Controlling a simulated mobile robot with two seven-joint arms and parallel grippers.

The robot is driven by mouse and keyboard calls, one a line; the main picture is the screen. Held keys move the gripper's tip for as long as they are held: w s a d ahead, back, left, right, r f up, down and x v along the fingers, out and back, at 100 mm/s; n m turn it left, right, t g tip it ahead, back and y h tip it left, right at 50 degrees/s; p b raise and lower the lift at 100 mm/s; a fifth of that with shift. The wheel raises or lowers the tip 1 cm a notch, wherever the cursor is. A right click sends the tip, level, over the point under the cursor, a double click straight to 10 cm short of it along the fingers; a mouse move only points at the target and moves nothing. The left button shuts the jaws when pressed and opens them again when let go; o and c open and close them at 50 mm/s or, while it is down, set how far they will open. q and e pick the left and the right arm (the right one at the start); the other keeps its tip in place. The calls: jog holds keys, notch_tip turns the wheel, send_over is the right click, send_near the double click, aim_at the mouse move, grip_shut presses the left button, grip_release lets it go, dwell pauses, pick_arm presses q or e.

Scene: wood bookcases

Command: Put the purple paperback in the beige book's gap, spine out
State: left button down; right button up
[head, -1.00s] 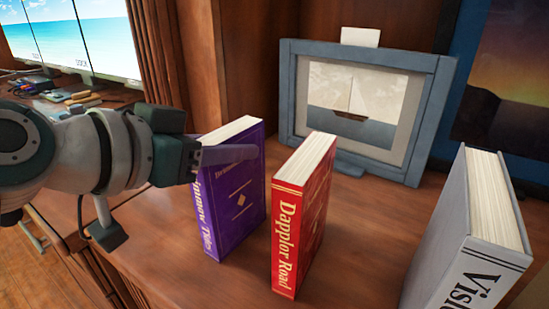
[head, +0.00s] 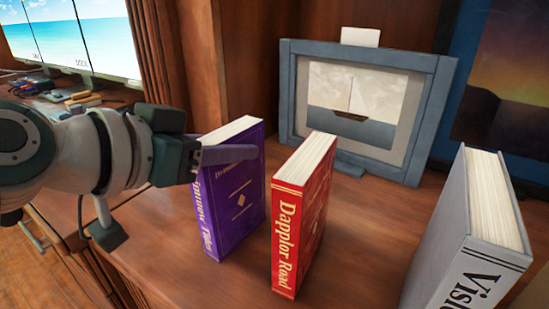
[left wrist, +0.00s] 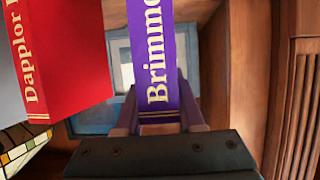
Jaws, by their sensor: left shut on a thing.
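The purple paperback (head: 238,196) stands upright on the wooden shelf in the head view, its gold-lettered spine toward me. My left gripper (head: 228,155) comes in from the left and is shut on it, one finger showing across its upper cover. In the left wrist view the purple spine (left wrist: 154,60) sits between the two fingers (left wrist: 157,118). The head view does not show the far finger. No beige book or its gap is plainly in view. My right gripper is not in view.
A red book (head: 302,215) stands upright close to the right of the purple one, apart from it. A grey book (head: 468,240) stands at the far right. A blue-framed ship picture (head: 290,95) stands behind. Bare shelf lies between the red and grey books.

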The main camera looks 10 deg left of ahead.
pick_arm(q)
notch_tip(320, 180, up, 20)
jog(key=p, duration=0.6)
jog(key=shift+p, duration=0.4)
dwell(0.5)
jog(key=s+a+r+m+g+h+p, duration=0.2)
jog(key=s+r+m+h+p, duration=0.1)
jog(key=s+r+p, duration=0.6)
jog(key=s+a+r+m+g+h+p, duration=0.25)
jog(key=s+r+p, duration=0.35)
jog(key=r+p, duration=0.4)
notch_tip(320, 180, up, 33)
jog(key=p, duration=3.5)
jog(key=shift+d+m, duration=0.25)
jog(key=shift+m, duration=0.1)
jog(key=shift+w+f, duration=0.1)
jog(key=shift+w, duration=0.05)
